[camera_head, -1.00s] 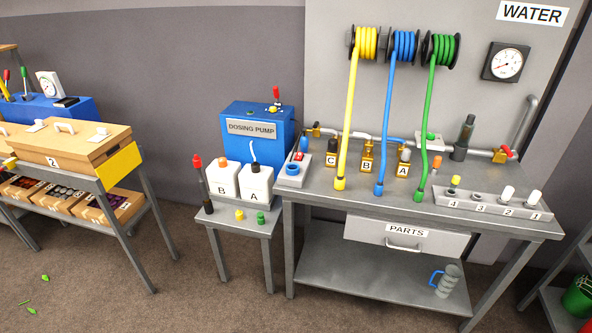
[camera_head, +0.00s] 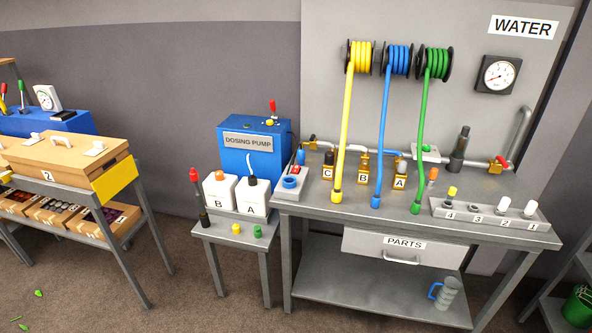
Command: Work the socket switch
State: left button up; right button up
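A small grey box (camera_head: 276,192) stands at the left end of the grey metal bench. On it are a round blue socket (camera_head: 290,183) and, just behind that, a small red switch (camera_head: 296,170). The switch is too small to tell which way it is set. The box stands just right of the white container marked A (camera_head: 254,203) and in front of the blue dosing pump (camera_head: 247,143). Neither of my grippers shows in the head view.
The bench (camera_head: 320,209) carries yellow, blue and green hoses (camera_head: 423,130) hanging from reels. Brass valves and a numbered strip (camera_head: 490,222) stand on it. A low side table (camera_head: 216,231) holds containers and small caps. The brown floor in front is mostly clear.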

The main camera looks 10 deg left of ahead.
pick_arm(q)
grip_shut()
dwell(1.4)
